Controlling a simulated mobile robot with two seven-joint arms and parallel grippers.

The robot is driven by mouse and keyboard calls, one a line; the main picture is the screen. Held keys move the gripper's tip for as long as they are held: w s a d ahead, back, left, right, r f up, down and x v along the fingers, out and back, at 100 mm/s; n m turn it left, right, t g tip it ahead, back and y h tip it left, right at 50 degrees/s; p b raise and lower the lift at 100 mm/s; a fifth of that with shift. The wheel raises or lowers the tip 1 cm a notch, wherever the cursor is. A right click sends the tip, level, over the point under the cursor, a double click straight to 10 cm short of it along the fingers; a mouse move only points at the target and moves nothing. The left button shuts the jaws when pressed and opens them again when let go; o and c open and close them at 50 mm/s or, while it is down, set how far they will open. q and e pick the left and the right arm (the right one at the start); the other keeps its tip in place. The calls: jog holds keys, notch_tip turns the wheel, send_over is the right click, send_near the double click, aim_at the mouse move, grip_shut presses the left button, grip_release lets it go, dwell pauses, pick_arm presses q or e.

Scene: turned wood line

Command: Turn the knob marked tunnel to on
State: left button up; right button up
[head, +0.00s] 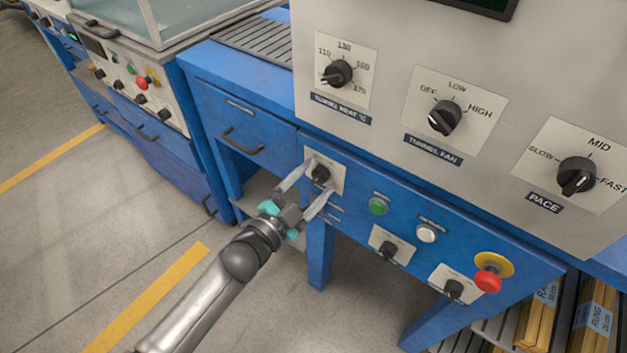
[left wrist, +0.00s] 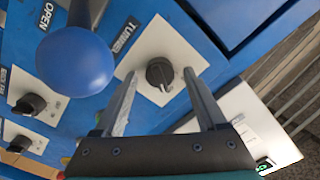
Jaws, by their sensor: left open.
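The black tunnel knob (head: 320,174) sits on a white square plate at the upper left of the blue front panel. It also shows in the left wrist view (left wrist: 160,73), next to a dark label reading TUNNEL. Its white pointer line points down in the wrist view; the on and off marks cannot be read. My left gripper (head: 321,179) is open, with its fingertips on either side of the knob. A gap shows between each finger and the knob in the wrist view. My right gripper is not in view.
A blue ball handle (left wrist: 75,65) stands close beside the fingers in the wrist view. The panel also has a green button (head: 378,206), a white button (head: 426,233), other knobs and a red stop button (head: 487,281). A grey panel with larger dials overhangs above.

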pick_arm(q)
jog(key=shift+s+a, duration=0.15)
jog(key=shift+s, duration=0.05)
jog(key=p+v, duration=0.3)
jog(key=v, duration=1.1)
jog(key=shift+s+a, duration=0.25)
jog(key=shift+s, duration=0.05)
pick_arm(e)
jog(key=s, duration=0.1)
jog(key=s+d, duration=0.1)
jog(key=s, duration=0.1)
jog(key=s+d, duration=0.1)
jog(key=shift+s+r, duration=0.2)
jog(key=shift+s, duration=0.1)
